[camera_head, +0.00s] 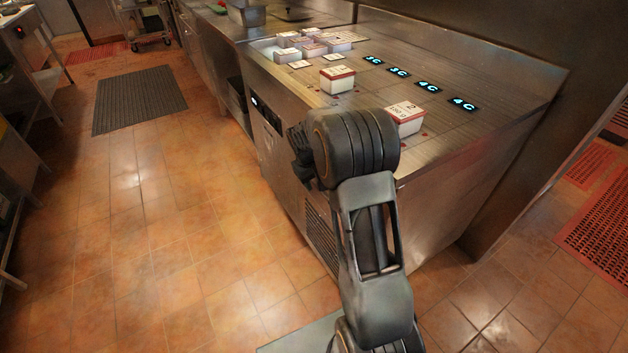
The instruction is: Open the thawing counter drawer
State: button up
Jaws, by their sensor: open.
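The thawing counter (450,65) is a long steel unit running from the right middle toward the back. Its front face (283,190) looks to the left and has a dark strip with a small lit display (254,101). My gripper (299,152) is dark, open and close to the front face, below the top edge. My own arm hides part of it and part of the counter front. I cannot tell whether it touches the counter.
White boxes with red trim (338,80) stand on the counter top, one near the right edge (405,118). Glowing temperature displays (428,87) are set in the top. A vent grille (319,238) is low on the front. The tiled floor (170,215) left of the counter is clear, with a dark mat (140,98) farther back.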

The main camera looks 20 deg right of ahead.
grip_shut()
dwell(0.3)
jog(key=s+a+p, duration=0.1)
jog(key=s+a, duration=0.1)
jog(key=a, duration=1.6)
jog(key=s+a+p, duration=0.2)
jog(key=a, duration=1.6)
jog(key=shift+a, duration=0.25)
grip_release()
jog(key=shift+s, duration=0.1)
